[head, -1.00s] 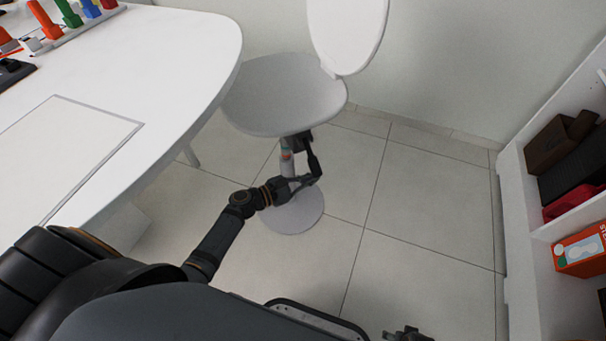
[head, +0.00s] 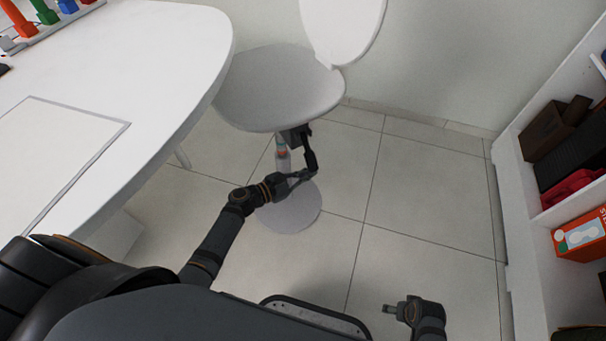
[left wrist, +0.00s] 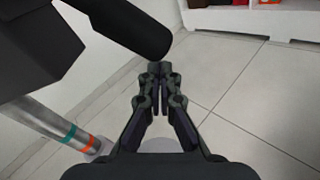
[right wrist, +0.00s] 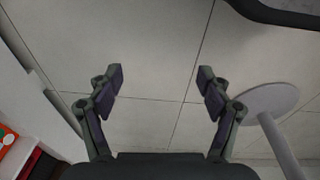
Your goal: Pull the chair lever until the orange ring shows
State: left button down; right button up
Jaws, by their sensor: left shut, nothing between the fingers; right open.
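The white chair (head: 277,92) stands beyond the table on a round base (head: 290,210). Its black lever (head: 310,155) hangs from under the seat, and it also shows in the left wrist view (left wrist: 128,28). The grey column carries a teal ring (left wrist: 68,133) and an orange ring (left wrist: 87,145), both visible in the left wrist view. My left gripper (left wrist: 160,78) is shut with nothing in it, close by the lever's lower end; I cannot tell whether they touch. My right gripper (right wrist: 160,82) is open and empty over the floor, well away from the lever.
The white table (head: 150,75) fills the left, its rounded edge near the seat. A white shelf unit (head: 520,215) stands at the right with dark boxes and an orange box (head: 583,238). A wall rises behind the chair. The tiled floor between chair and shelf is clear.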

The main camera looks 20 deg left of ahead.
pick_arm(q)
jog(key=p+v, duration=0.1)
jog(key=v, duration=0.9)
jog(key=shift+s+d+f, duration=0.15)
jog(key=shift+f, duration=0.05)
pick_arm(e)
jog(key=shift+s+d+f, duration=0.15)
jog(key=shift+s+f, duration=0.15)
jog(key=shift+f, duration=0.35)
pick_arm(q)
jog(key=shift+f, duration=0.1)
